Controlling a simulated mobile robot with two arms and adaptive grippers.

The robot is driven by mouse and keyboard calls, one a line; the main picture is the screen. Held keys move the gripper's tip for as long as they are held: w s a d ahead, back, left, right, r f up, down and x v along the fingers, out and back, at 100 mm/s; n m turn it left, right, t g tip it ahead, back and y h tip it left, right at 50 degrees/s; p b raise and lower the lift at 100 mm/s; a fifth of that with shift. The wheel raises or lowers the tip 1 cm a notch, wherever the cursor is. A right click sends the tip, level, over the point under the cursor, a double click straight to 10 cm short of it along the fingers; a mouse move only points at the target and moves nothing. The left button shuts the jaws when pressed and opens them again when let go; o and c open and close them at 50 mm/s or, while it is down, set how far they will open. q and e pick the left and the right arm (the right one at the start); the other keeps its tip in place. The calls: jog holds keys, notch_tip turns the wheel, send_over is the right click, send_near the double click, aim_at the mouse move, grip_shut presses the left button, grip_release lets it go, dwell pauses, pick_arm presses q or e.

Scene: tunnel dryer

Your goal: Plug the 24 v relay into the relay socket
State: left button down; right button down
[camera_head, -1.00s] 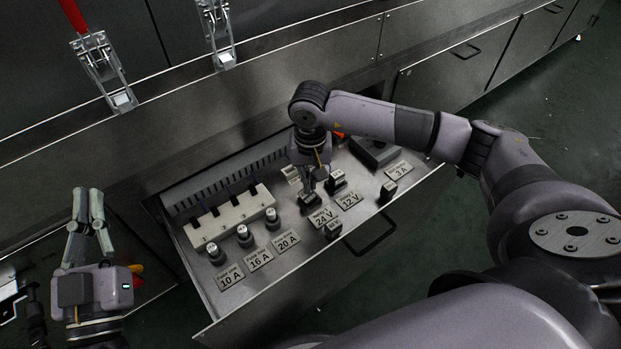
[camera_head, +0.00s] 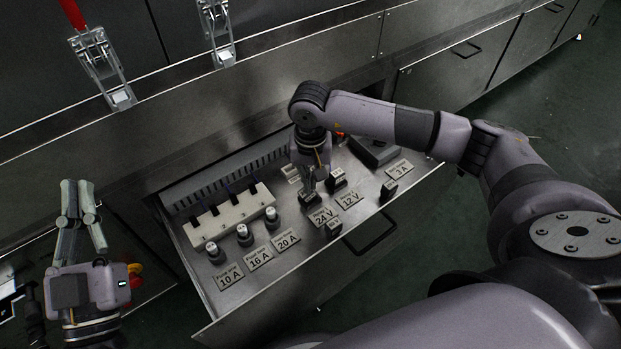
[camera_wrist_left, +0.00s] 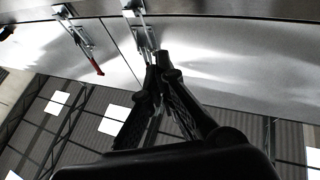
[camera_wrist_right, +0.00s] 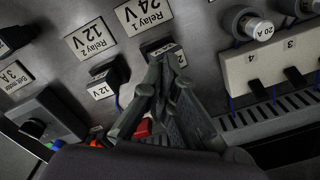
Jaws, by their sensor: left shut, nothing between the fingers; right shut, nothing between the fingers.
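A black relay block (camera_head: 309,201) sits in the drawer beside the plate "Relay 1 24 V" (camera_head: 323,216). In the right wrist view this block (camera_wrist_right: 160,46) has a pale label partly covered by my fingertips. My right gripper (camera_head: 312,187) is shut and empty, its tips right at or just above the block; contact cannot be told. My left gripper (camera_head: 77,184) is shut and empty, left of the drawer. Which block fills the relay socket is unclear.
A black relay (camera_head: 337,180) stands by the plate "Relay 2 12 V" (camera_head: 350,200). Another black block (camera_head: 389,189) is by the "3 A" plate. Several fuses and a white fuse holder (camera_head: 228,216) fill the left side. The drawer's front edge (camera_head: 270,306) borders open floor.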

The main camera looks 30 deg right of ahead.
pick_arm(q)
jog(key=shift+s+r+t+b, duration=0.3)
jog(key=shift+s+r+t, duration=0.4)
jog(key=shift+r, duration=0.15)
pick_arm(e)
jog(key=shift+s+f, duration=0.15)
jog(key=shift+f, duration=0.25)
